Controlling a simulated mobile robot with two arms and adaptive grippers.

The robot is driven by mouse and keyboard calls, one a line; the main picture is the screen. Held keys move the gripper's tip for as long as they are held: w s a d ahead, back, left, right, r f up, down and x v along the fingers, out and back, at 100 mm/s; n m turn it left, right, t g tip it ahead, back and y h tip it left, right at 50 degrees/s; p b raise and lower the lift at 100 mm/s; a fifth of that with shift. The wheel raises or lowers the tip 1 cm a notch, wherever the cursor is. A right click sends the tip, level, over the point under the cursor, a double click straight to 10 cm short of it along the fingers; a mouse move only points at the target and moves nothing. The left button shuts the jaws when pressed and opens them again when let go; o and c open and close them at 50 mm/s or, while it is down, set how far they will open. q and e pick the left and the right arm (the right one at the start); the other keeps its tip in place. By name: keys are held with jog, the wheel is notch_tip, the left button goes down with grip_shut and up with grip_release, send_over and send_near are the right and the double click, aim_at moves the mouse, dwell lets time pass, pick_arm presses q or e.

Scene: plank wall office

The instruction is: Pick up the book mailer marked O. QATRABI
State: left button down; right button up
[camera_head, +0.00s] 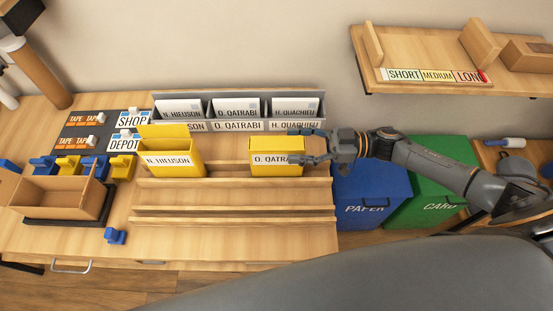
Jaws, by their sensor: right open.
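The yellow book mailer marked O. QATRABI (268,169) stands upright in the wooden rack (220,190), at its right part. The end of its label is hidden behind a finger. My right gripper (296,145) reaches in from the right and is open at the mailer's right end. One finger shows by its top edge and the other in front of its face. I cannot tell whether they touch it. My left gripper is not in view.
A second yellow mailer (172,170) marked N. NIEUSON stands left in the rack. Behind is a grey sorter (238,95) with white named cards. A cardboard box (60,197) and tape holders are at left. Blue (370,190) and green (437,185) bins stand right, below a wall shelf (430,60).

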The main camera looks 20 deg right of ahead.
aim_at(277, 147)
jog(key=x, duration=0.1)
jog(key=p+x, duration=0.1)
jog(key=x, duration=0.1)
jog(key=p+x, duration=0.1)
jog(key=shift+s+a, duration=0.2)
jog(key=shift+a, duration=0.15)
jog(key=shift+w+a+f, duration=0.1)
jog(key=shift+a, duration=0.2)
jog(key=shift+c, duration=0.2)
grip_shut()
